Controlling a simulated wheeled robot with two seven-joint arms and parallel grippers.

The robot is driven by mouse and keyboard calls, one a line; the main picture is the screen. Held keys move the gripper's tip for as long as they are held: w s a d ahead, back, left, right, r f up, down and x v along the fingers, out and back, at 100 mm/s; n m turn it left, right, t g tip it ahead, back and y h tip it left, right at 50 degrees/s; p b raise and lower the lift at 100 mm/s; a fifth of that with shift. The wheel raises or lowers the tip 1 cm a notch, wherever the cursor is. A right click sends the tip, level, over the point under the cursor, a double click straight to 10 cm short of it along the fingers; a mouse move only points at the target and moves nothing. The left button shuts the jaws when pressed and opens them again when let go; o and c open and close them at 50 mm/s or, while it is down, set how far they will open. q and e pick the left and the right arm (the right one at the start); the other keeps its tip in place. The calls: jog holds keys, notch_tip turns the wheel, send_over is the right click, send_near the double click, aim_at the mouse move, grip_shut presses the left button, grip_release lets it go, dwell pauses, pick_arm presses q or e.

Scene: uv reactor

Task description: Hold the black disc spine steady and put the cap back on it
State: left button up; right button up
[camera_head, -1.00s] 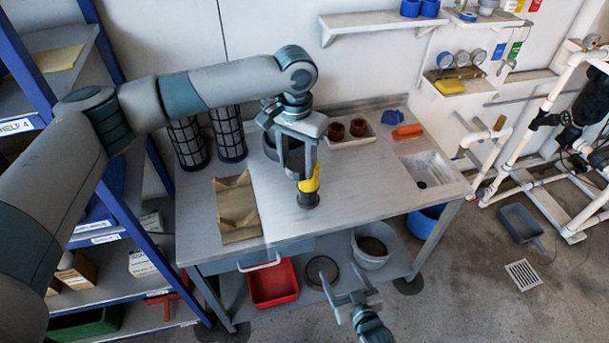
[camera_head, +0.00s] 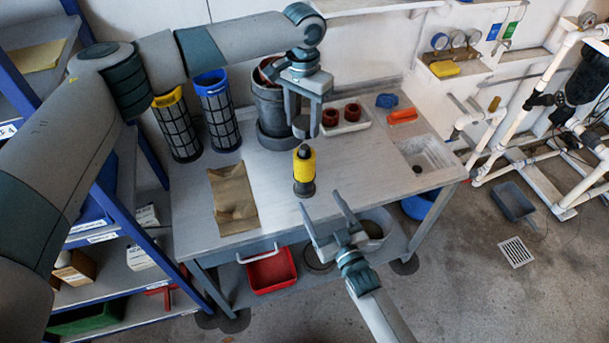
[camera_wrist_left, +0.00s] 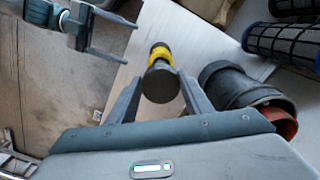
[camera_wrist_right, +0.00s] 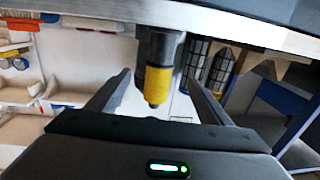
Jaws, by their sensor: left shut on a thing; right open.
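The black disc spine (camera_head: 304,188) stands upright on the bench with a yellow band (camera_head: 305,166) and a dark narrow top. My left gripper (camera_head: 302,122) is shut on the dark round cap (camera_wrist_left: 160,84), above and behind the spine, apart from it. In the left wrist view the spine (camera_wrist_left: 160,50) shows beyond the cap. My right gripper (camera_head: 321,200) is open and empty at the bench's front side, close to the spine. In the right wrist view the spine (camera_wrist_right: 157,85) appears between the fingers, but I cannot tell that they reach around it.
A grey cylindrical housing (camera_head: 268,105) stands behind the spine. A brown cloth (camera_head: 233,198) lies left on the bench (camera_head: 200,225). Blue-topped (camera_head: 218,115) and yellow-topped (camera_head: 177,128) mesh cylinders stand at the back left.

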jog(key=x, duration=1.1)
jog(key=shift+w+a, duration=0.15)
jog(key=shift+w, duration=0.25)
jog(key=c, duration=1.6)
pick_arm(q)
send_over(303, 148)
jog(key=shift+f, duration=2.5)
jog(key=shift+f, duration=0.9)
jog(key=shift+f, duration=0.55)
pick_arm(e)
jog(key=shift+f, duration=0.1)
